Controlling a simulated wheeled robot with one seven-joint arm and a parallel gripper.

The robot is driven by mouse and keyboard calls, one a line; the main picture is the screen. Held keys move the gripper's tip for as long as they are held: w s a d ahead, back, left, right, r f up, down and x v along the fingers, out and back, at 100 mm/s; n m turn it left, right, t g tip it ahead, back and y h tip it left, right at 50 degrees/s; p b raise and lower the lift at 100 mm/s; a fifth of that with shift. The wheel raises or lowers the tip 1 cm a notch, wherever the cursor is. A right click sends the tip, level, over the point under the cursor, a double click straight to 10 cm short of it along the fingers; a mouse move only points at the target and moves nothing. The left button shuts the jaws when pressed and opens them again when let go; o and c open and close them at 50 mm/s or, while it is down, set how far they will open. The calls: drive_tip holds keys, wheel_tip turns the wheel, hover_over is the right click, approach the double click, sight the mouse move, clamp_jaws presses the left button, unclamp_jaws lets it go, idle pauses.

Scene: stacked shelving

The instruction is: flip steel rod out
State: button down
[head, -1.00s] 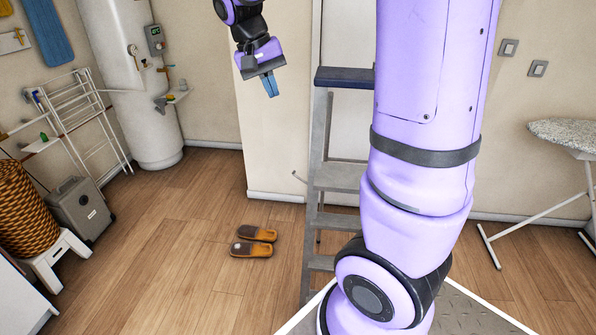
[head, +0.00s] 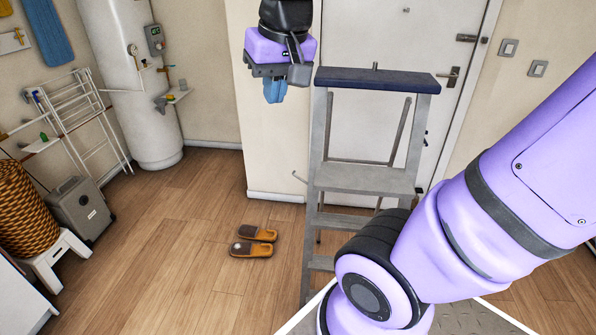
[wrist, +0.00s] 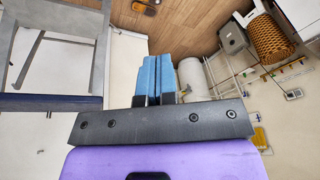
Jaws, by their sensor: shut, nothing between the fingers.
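A grey metal stepladder (head: 365,177) with a dark top step stands before the white door. A short thin rod (head: 298,178) sticks out from its left side, at about the height of the wide middle step. I cannot tell for certain whether this is the steel rod. My gripper (head: 274,95) hangs left of the ladder's top, in front of the wall edge, apart from the ladder and well above the thin rod. Its blue fingers are shut and empty. In the wrist view the shut fingers (wrist: 157,75) point away, with part of the ladder (wrist: 14,98) at the left.
Orange-brown slippers (head: 252,242) lie on the wooden floor left of the ladder. A white water tank (head: 135,90), drying rack (head: 75,115), grey case (head: 80,210) and wicker basket (head: 25,210) stand further left.

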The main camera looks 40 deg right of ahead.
drive_tip(key=m+g+h, duration=0.1)
drive_tip(key=m+g, duration=0.2)
drive_tip(key=m, duration=2.4)
hover_over(299, 178)
wheel_tip(299, 178, down, 44)
drive_tip(key=shift+a+f, duration=0.2)
drive_tip(key=shift+f, duration=0.3)
